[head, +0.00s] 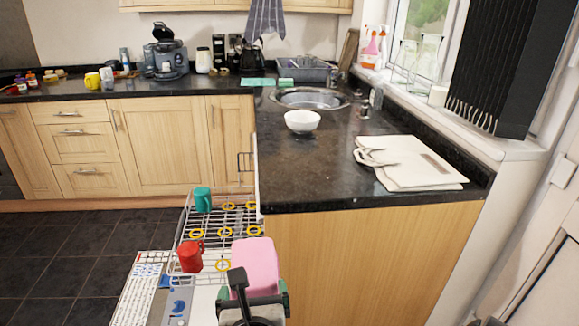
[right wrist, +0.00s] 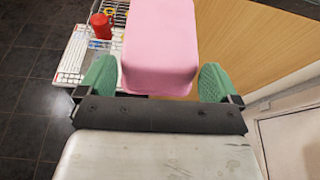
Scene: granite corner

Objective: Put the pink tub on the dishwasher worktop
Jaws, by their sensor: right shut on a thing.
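The pink tub (head: 255,262) is in front of the wooden end panel, below the worktop's level in the head view. My right gripper (head: 252,298) is shut on it; the green fingers hold it from either side. In the right wrist view the pink tub (right wrist: 160,48) fills the space between the fingers of the right gripper (right wrist: 158,82). The dark granite worktop (head: 310,180) lies beyond and above the tub, with a bare stretch near its front. My left gripper is not in view.
A white bowl (head: 302,121) and white boards (head: 410,165) stand on the worktop near the sink (head: 310,98). A pulled-out dish rack (head: 220,215) holds a teal mug (head: 203,199) and a red mug (head: 190,256).

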